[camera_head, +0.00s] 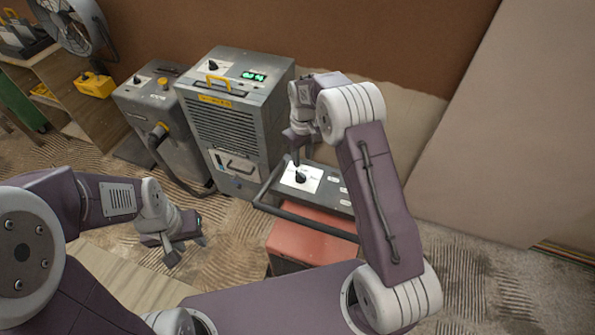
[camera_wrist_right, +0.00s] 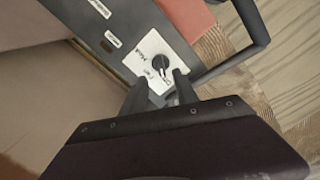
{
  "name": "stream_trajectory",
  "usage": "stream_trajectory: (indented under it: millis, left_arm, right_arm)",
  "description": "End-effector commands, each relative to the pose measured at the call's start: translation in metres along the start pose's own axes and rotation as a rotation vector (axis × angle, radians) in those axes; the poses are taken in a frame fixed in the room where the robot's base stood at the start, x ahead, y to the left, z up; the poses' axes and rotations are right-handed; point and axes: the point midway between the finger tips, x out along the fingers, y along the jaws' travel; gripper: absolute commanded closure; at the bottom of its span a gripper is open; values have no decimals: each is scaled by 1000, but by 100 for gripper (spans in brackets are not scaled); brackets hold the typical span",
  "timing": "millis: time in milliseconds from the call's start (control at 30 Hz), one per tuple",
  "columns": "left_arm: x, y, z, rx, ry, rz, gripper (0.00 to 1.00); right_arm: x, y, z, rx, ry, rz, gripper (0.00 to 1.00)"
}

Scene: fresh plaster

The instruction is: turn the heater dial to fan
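The heater is a red box (camera_head: 310,243) with a dark top panel (camera_head: 330,197) and a dark tube frame. A white plate on the panel carries the black dial (camera_head: 300,177). The right wrist view also shows the dial (camera_wrist_right: 160,62), with small printed labels around it; its pointer direction is too small to tell. My right gripper (camera_head: 297,154) is above the dial, pointing down. In the right wrist view its two fingers (camera_wrist_right: 159,92) are apart with nothing between them, just short of the dial in the picture. My left gripper (camera_head: 187,252) is empty, with fingers apart, left of the heater.
A grey dehumidifier (camera_head: 232,120) with a green display stands behind and left of the heater. Another grey machine (camera_head: 160,120) with a hose is further left. A wooden shelf (camera_head: 60,90) holds a fan and a yellow case. A pale board (camera_head: 500,130) leans at right.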

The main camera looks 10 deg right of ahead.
Motion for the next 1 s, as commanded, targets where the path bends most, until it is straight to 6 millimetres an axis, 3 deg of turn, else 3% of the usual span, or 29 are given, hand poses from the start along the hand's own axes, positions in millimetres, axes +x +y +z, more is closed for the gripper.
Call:
stream_trajectory:
  millis: [167, 600, 933, 1000]
  left_arm:
    - [0, 0, 0, 0, 0, 0, 64]
    - [-2, 0, 0, 0, 1, 0, 64]
    - [-2, 0, 0, 0, 0, 0, 64]
    - [-2, 0, 0, 0, 0, 0, 64]
  right_arm:
    - [4, 0, 0, 0, 2, 1, 65]
    - [82, 0, -1, 1, 3, 1, 65]
    - [89, 0, -1, 1, 5, 2, 65]
    - [89, 0, -1, 1, 4, 2, 81]
